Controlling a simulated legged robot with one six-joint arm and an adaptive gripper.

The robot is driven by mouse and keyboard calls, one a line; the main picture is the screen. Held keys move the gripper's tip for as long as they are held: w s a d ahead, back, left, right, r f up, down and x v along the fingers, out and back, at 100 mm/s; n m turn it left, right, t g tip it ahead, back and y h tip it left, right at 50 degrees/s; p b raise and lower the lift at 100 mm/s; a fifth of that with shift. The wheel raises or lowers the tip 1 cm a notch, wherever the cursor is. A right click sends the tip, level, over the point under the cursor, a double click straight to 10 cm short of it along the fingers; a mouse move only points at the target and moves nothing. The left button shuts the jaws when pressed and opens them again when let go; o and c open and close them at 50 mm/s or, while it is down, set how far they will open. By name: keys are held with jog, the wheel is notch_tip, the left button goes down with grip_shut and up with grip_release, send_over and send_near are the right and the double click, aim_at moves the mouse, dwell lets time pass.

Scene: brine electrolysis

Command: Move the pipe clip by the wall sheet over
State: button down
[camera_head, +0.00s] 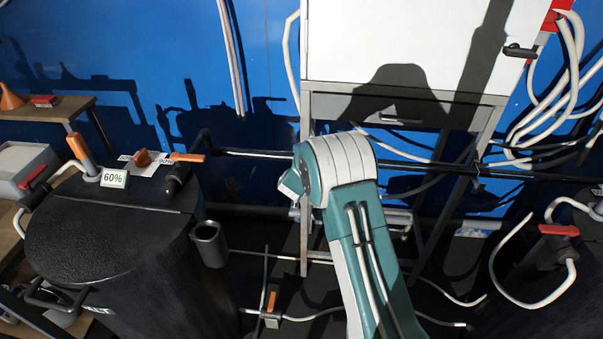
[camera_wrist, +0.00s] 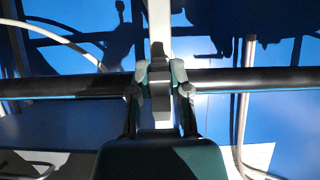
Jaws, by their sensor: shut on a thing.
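In the wrist view, my gripper (camera_wrist: 162,80) is at the black horizontal pipe (camera_wrist: 75,86), its two fingers closed on either side of a grey-black clip (camera_wrist: 160,85). The clip sits on the pipe, with a pale vertical strip behind it. In the head view, my teal and white arm reaches to the same pipe (camera_head: 245,152) and hides the held clip and most of the gripper. A small pale sheet (camera_head: 472,232) is low on the blue wall at the right; I cannot tell whether it is the wall sheet.
A black drum (camera_head: 110,235) with a "60%" card (camera_head: 114,178) stands at the left. A white cabinet (camera_head: 400,50) on a grey frame stands behind my arm. White hoses (camera_head: 565,100) hang at the right. A red-handled valve (camera_head: 558,230) is at the lower right.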

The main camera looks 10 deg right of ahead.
jog(key=shift+w+r+g+y, duration=0.3)
jog(key=shift+r+g, duration=0.2)
jog(key=shift+g, duration=0.3)
dwell(0.4)
jog(key=c, duration=0.6)
grip_release()
jog(key=shift+s+f, duration=0.1)
jog(key=shift+o, duration=0.2)
jog(key=shift+a, duration=0.1)
jog(key=v, duration=1.1)
jog(key=shift+s+r, duration=0.25)
jog(key=shift+s, duration=0.05)
jog(key=shift+a, duration=0.2)
